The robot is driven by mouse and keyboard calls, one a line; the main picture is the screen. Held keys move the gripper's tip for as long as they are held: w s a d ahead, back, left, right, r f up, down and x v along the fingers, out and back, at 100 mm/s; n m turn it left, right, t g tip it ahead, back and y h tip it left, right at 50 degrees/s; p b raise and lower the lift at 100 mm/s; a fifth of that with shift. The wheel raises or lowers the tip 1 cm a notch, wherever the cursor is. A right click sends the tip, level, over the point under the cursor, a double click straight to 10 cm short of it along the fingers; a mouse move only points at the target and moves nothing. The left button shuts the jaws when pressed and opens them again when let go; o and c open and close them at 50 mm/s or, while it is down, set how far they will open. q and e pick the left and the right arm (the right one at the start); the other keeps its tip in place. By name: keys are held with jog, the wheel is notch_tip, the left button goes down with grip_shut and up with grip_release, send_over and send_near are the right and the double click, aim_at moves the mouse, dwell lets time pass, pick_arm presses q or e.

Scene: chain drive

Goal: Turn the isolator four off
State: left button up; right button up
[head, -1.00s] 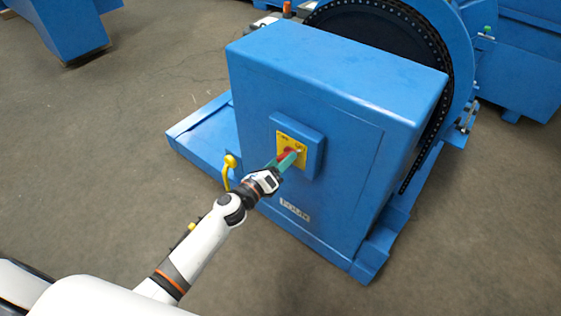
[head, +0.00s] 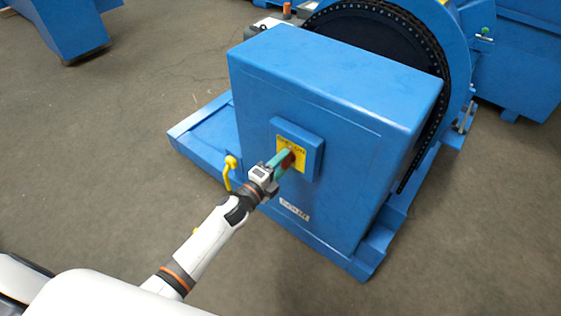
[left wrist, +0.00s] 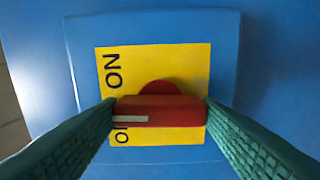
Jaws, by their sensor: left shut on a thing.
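Isolator four is a red handle (head: 291,159) on a yellow plate (head: 297,144), on the front of a blue cabinet (head: 330,75). My left gripper (head: 285,157) is at the plate, its green fingers on either side of the handle. The left wrist view shows the red handle (left wrist: 160,110) gripped between both fingertips. A white mark lies on the handle's left end. On the yellow plate (left wrist: 180,62), "ON" reads sideways at upper left; lettering beginning with "O" at lower left is partly hidden by the handle. My right gripper is not in view.
A yellow hooked part (head: 230,165) sits at the cabinet's left side, close to my left gripper. A small label (head: 295,210) is below the plate. A large black wheel (head: 385,35) with a chain is behind the cabinet. Open floor (head: 110,150) lies to the left.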

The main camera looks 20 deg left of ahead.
pick_arm(q)
jog(key=n+p, duration=0.3)
jog(key=n, duration=0.4)
jog(key=shift+n, duration=0.3)
jog(key=shift+f+n+p, duration=0.1)
jog(key=shift+n+p, duration=0.25)
jog(key=shift+n, duration=0.65)
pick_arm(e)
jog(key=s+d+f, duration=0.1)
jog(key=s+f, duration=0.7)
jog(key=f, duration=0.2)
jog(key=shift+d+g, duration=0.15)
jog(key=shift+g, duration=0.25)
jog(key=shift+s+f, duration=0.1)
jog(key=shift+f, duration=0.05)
pick_arm(q)
jog(key=o, duration=1)
